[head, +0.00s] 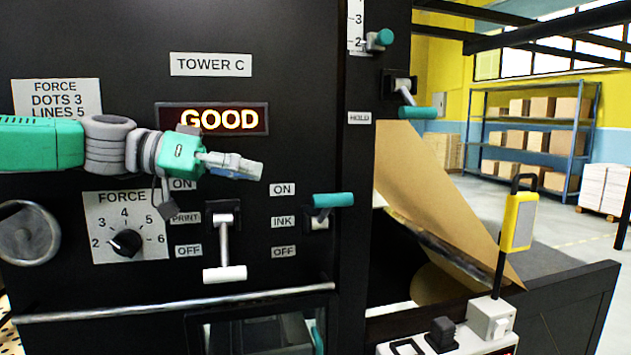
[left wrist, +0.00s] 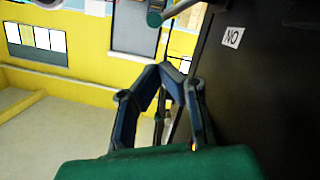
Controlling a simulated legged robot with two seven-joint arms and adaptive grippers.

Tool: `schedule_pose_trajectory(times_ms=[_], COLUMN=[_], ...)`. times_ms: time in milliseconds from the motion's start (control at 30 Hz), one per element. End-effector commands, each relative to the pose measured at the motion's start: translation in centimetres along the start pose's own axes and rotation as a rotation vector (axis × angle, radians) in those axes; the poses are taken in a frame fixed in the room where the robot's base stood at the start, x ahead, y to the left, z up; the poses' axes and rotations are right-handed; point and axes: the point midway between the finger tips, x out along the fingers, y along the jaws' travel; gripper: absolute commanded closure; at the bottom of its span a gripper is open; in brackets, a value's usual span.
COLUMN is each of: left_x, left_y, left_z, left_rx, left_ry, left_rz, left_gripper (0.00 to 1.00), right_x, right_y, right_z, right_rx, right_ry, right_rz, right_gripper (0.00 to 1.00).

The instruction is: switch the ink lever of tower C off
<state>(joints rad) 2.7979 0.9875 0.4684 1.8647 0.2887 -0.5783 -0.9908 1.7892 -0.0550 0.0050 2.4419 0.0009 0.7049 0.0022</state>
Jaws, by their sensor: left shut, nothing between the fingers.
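The ink lever (head: 333,200) of tower C has a teal handle. It points up, with its handle near the height of the ON label (head: 283,190) and above its INK label. My left gripper (head: 258,170) is shut and empty, up and left of this handle, apart from it in the head view. In the left wrist view the fingers of my left gripper (left wrist: 172,70) come together at the centre. An upside-down ON label (left wrist: 232,38) and part of a teal handle (left wrist: 156,14), seemingly the ink lever's, show there too. My right gripper is not in view.
The print lever (head: 224,272) with a white handle hangs down at OFF, left of the ink lever. A lit GOOD display (head: 215,119) is behind my left wrist. A horizontal rail (head: 170,304) crosses below. A teal-handled lever (head: 415,112) by the HOLD label is up right.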

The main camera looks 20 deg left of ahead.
Motion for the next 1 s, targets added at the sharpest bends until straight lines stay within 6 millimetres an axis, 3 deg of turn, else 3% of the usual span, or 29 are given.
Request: schedule_pose_trajectory(times_ms=[267, 700, 1000], left_x=[1.9, 8.7, 10.2], left_y=[0.1, -0.3, -0.1], left_z=[0.0, 0.1, 0.1], left_rx=[-0.001, -0.004, -0.001], left_ry=[-0.01, -0.005, -0.003], left_rz=[-0.002, -0.001, -0.001], left_gripper=[1.0, 1.0, 1.0], right_x=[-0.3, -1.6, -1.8], right_y=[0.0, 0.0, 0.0], right_z=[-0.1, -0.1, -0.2], right_rx=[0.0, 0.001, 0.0], right_ry=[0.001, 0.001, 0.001], right_rz=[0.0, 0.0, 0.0], right_gripper=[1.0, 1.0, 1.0])
